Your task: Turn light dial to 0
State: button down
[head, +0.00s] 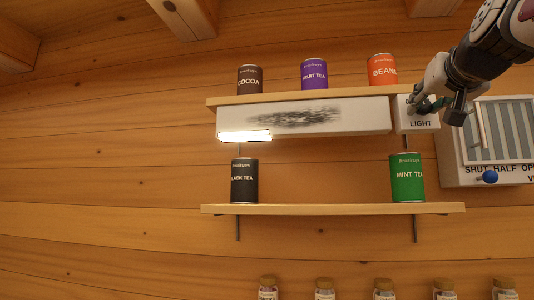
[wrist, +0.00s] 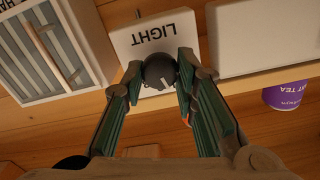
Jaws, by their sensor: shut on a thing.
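The light dial (wrist: 159,70) is a dark round knob with a white pointer mark, on a white box labelled LIGHT (wrist: 126,41), upside down in the wrist view. My gripper (wrist: 160,66) is shut on the dial, one finger on each side. In the head view my gripper (head: 428,104) covers the dial in front of the LIGHT box (head: 420,125). No scale numbers are readable. A lamp strip (head: 245,136) under the upper shelf's left end glows bright white.
The upper shelf (head: 300,95) holds cocoa, fruit tea and beans tins. The lower shelf (head: 320,209) holds black tea and mint tea (head: 407,177) tins. A slatted vent box (head: 500,130) with a blue knob (head: 490,177) is close on the right.

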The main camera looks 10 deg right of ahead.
jog(key=shift+n, duration=0.3)
jog(key=shift+w+a+n+b, duration=0.1)
jog(key=shift+n+b, duration=0.3)
jog(key=shift+n, duration=0.2)
jog(key=shift+n+b, duration=0.7)
jog(key=shift+n, duration=1.4)
jog(key=c, duration=1.3)
grip_release()
jog(key=v, duration=1.2)
